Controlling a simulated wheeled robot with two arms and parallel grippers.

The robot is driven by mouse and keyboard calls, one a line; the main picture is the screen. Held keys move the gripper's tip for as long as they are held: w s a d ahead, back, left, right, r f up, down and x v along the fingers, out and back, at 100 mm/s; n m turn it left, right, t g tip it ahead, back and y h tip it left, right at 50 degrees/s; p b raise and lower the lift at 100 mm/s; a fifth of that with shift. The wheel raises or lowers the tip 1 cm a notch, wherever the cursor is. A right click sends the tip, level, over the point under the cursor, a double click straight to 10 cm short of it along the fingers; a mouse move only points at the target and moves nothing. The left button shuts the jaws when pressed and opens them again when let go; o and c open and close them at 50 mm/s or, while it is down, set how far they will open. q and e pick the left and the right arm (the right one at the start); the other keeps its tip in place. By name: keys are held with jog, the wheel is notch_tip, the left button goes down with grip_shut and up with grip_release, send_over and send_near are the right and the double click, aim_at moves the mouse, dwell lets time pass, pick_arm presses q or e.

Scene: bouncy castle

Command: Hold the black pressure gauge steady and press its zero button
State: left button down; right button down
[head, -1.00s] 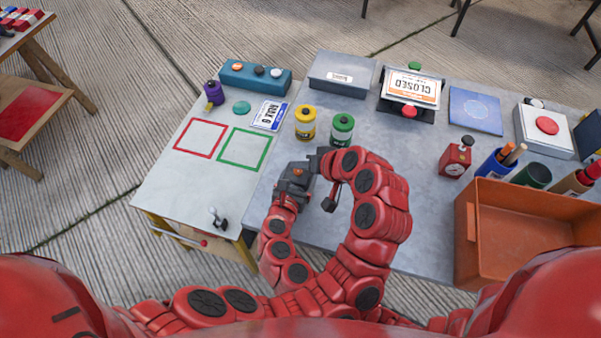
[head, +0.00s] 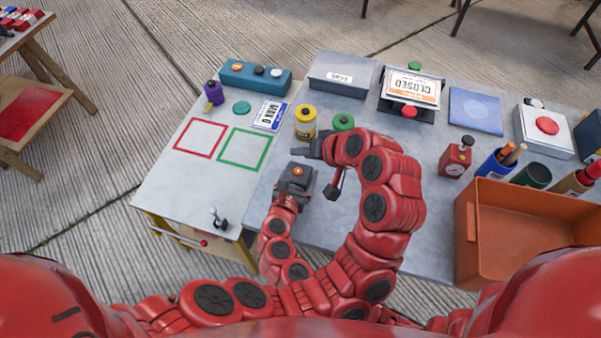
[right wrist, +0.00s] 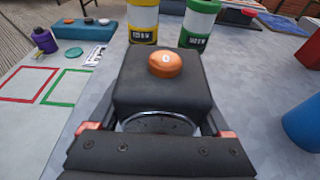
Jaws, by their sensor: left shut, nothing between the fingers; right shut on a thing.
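The black pressure gauge (head: 306,185) is a dark block with an orange zero button (head: 298,171) on top. In the right wrist view the gauge (right wrist: 160,85) stands upright, its button (right wrist: 165,64) marked 0 and its round dial partly visible. My right gripper (right wrist: 157,133) is shut on the gauge, a finger at each side. I cannot tell whether the gauge touches the table. My left gripper (head: 310,148) is shut and empty, just beyond the gauge and apart from the button in the head view. The left gripper does not show in the right wrist view.
A yellow canister (head: 305,122) and a green canister (head: 343,122) stand just beyond the gauge. Red and green outlined squares mark clear table at left. My two arms cross in front.

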grip_release()
jog(key=shift+s, duration=0.1)
